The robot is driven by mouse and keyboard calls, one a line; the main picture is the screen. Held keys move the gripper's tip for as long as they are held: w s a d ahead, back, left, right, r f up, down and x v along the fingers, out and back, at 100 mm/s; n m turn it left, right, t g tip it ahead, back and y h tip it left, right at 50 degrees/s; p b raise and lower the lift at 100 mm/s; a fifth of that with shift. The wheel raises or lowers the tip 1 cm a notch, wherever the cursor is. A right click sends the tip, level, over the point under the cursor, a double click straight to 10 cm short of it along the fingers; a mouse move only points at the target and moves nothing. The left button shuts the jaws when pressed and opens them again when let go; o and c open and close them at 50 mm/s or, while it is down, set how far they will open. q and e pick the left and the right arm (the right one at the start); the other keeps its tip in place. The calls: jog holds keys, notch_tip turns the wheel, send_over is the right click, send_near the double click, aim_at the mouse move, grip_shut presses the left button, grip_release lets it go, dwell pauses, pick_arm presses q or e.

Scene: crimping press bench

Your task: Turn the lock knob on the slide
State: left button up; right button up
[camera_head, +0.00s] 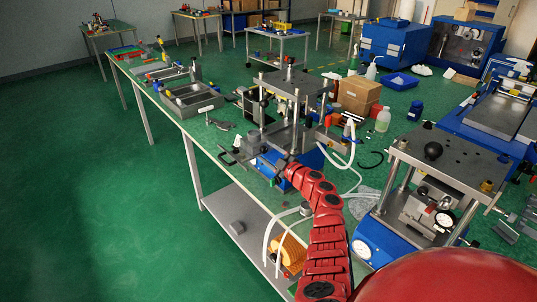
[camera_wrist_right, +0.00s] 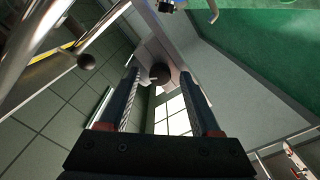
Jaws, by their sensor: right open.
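My right arm reaches in from the lower right to the front of the middle press (camera_head: 293,85). My right gripper (camera_head: 281,173) is small in the head view, low beside the press's blue base. In the right wrist view the fingers of my right gripper (camera_wrist_right: 160,76) are apart with nothing held. A dark round knob (camera_wrist_right: 160,73) on a pale grey block shows between the fingertips, beyond or level with them. I cannot tell if it touches them. In the head view I cannot pick this knob out. My left gripper does not show.
A second press (camera_head: 455,165) with a black ball knob on top stands close to my arm at the right. White hoses (camera_head: 340,160) loop near the arm. Cardboard boxes (camera_head: 358,92) and a bottle (camera_head: 383,119) stand behind. A metal tray (camera_head: 190,98) lies at the left.

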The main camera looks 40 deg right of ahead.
grip_shut()
dwell(0.3)
jog(key=shift+a+f+n+b, duration=0.1)
jog(key=shift+f+n+b, duration=0.1)
jog(key=shift+n+b, duration=0.85)
jog(key=shift+r+n+b, duration=0.1)
jog(key=shift+n+b, duration=1.3)
jog(key=shift+n, duration=0.55)
grip_release()
jog(key=shift+s, duration=0.1)
